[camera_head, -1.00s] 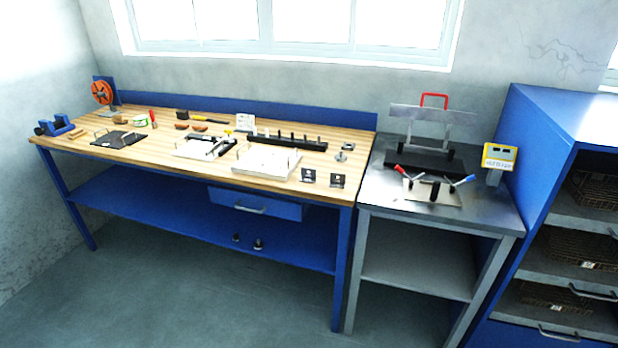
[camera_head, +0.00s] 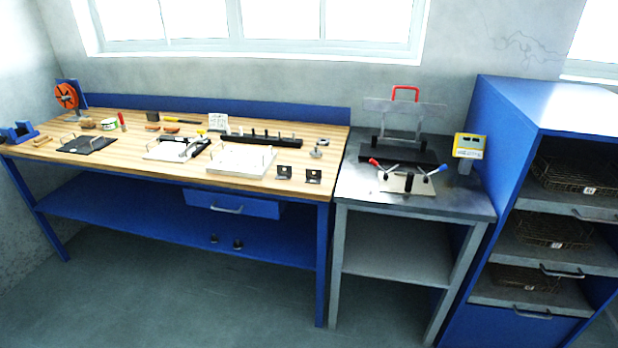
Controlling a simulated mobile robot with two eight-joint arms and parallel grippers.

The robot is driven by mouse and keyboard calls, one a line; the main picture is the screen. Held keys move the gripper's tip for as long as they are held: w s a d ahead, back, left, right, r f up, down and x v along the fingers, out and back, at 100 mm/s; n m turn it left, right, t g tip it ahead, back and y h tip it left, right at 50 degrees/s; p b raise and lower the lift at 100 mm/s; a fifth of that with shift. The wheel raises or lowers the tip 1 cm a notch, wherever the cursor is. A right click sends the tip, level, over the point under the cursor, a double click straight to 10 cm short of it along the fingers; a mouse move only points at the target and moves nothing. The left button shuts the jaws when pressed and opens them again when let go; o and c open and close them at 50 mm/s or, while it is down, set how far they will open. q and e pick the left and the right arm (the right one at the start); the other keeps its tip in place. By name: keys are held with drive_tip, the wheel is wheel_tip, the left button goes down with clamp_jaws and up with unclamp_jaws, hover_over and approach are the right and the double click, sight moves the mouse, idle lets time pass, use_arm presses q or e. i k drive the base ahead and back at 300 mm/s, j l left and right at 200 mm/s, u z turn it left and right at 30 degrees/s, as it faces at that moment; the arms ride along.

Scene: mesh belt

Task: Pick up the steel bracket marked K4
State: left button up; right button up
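I cannot make out a steel bracket marked K4; any such marking is too small to read here. Two small dark pieces with pale marks, a left one (camera_head: 284,171) and a right one (camera_head: 313,177), lie near the front right edge of the wooden bench top (camera_head: 150,178). A small grey metal part (camera_head: 316,153) stands behind them. Neither of my grippers is in view.
A steel table (camera_head: 356,190) with a red-handled device (camera_head: 405,95) and a yellow display box (camera_head: 468,146) adjoins the bench. A blue cabinet (camera_head: 500,120) at the right holds wire baskets (camera_head: 572,176) on shelves. Open floor (camera_head: 190,300) lies in front.

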sight(287, 174)
drive_tip(key=i+l+u, duration=0.1)
drive_tip(key=u, duration=0.3)
drive_tip(key=i+l+u, duration=0.1)
drive_tip(key=u, duration=0.3)
drive_tip(key=i+l+u, duration=0.15)
drive_tip(key=l, duration=0.2)
drive_tip(key=i+l+u, duration=0.15)
drive_tip(key=l, duration=0.2)
drive_tip(key=l+u, duration=0.1)
drive_tip(key=l, duration=0.3)
drive_tip(key=i, duration=0.05)
